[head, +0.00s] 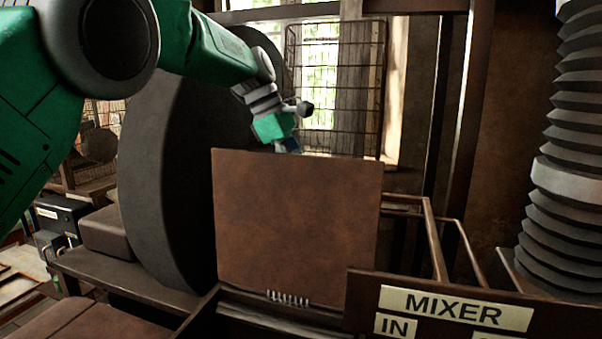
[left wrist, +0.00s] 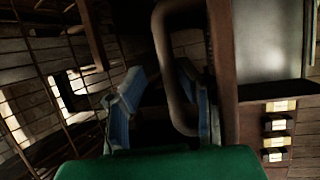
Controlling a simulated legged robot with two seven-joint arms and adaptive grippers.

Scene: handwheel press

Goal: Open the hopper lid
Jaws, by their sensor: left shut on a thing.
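The hopper lid (head: 296,215) is a rust-brown square plate in the middle of the head view. It stands about upright on its lower edge, where a coil spring (head: 288,298) sits. My left gripper (head: 290,147) is at the lid's top edge, its fingertips partly hidden behind the plate. In the left wrist view, the blue fingers of my left gripper (left wrist: 168,108) are on either side of a bent brown bar handle (left wrist: 167,60) next to the lid's edge (left wrist: 223,70). The gripper is shut on this handle. My right gripper is not in view.
A "MIXER IN" sign panel (head: 455,307) stands at the front right. A large dark wheel (head: 165,170) is left of the lid. A grey ribbed column (head: 570,180) rises at the right. Brown rails (head: 433,240) run behind the panel. A wire grid (head: 335,85) covers the window behind.

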